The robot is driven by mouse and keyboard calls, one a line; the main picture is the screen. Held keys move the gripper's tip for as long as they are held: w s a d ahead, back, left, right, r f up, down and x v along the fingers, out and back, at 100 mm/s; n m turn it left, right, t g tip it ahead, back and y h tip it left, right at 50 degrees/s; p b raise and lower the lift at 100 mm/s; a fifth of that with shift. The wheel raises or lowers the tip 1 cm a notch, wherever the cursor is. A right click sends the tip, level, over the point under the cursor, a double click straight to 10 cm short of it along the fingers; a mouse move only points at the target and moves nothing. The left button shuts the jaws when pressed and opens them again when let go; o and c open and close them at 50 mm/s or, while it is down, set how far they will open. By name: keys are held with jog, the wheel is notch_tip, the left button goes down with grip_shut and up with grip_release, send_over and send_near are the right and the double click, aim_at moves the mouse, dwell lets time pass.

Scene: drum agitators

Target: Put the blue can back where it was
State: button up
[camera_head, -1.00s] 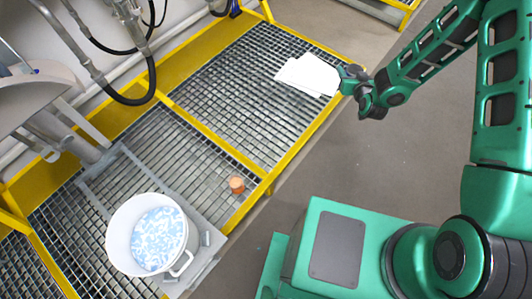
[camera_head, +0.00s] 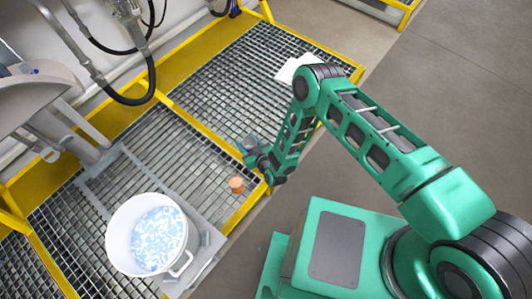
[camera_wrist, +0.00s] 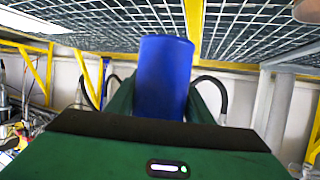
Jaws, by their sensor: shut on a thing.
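The blue can (camera_wrist: 165,75) stands out clearly in the wrist view, between the two green fingers of my gripper (camera_wrist: 163,100). My gripper is shut on it. In the head view my gripper (camera_head: 254,156) is above the metal grating, near its yellow front edge. The can cannot be made out clearly there. The wrist view shows the grating along its top, with the can's end close to it in the picture; I cannot tell whether they touch.
A small orange can (camera_head: 237,185) stands on the grating just below my gripper in the picture. A large white bucket (camera_head: 118,250) with blue-and-white contents stands at lower left. White sheets (camera_head: 288,70) lie on the far grating, partly behind my arm. Yellow rails (camera_head: 215,138) divide the grating.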

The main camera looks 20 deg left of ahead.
jog(key=shift+s+a+f, duration=0.2)
jog(key=shift+s+f, duration=0.2)
jog(key=shift+s, duration=0.05)
jog(key=shift+s+a+f, duration=0.15)
jog(key=shift+s+f, duration=0.25)
jog(key=shift+s, duration=0.05)
jog(key=w+d+f, duration=0.2)
jog(key=w, duration=0.1)
jog(key=w+d+f, duration=0.1)
jog(key=w+f, duration=0.1)
jog(key=w, duration=0.1)
jog(key=w+d+f, duration=0.2)
jog(key=w+f, duration=0.1)
jog(key=shift+w+d, duration=0.25)
jog(key=shift+d, duration=0.1)
jog(key=shift+w+f, duration=0.1)
jog(key=shift+f, duration=1.9)
jog(key=o, duration=1.2)
jog(key=shift+d, duration=0.1)
jog(key=v, duration=1.2)
